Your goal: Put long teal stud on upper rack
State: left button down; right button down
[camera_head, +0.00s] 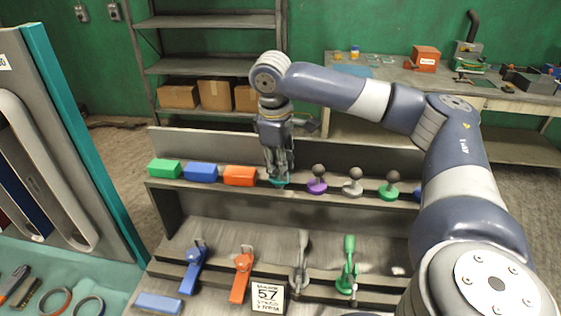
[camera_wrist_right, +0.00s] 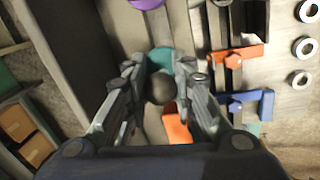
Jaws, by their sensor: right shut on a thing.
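The teal stud shows in the head view as a teal base (camera_head: 279,183) at the upper rack (camera_head: 215,186), between the orange block and the purple stud. My right gripper (camera_head: 280,172) points straight down over it and is shut on it. In the right wrist view the dark round knob (camera_wrist_right: 159,88) sits between the two fingers (camera_wrist_right: 158,92), with the teal base (camera_wrist_right: 160,58) beyond it. The fingers hide most of its stem. I cannot tell whether the base touches the rack. My left gripper is not in view.
On the upper rack stand green (camera_head: 164,168), blue (camera_head: 200,171) and orange (camera_head: 240,175) blocks to the left, and purple (camera_head: 317,186), grey (camera_head: 352,188) and green (camera_head: 389,191) studs to the right. Several toggle clamps (camera_head: 243,275) stand on the lower rack. A teal-edged panel (camera_head: 85,140) rises at left.

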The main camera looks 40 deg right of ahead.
jog(key=shift+f, duration=1.15)
jog(key=c, duration=1.6)
grip_release()
jog(key=shift+r, duration=0.1)
notch_tip(320, 180, up, 5)
jog(key=p, duration=0.6)
jog(key=shift+r+p, duration=1.2)
jog(key=shift+p, duration=0.15)
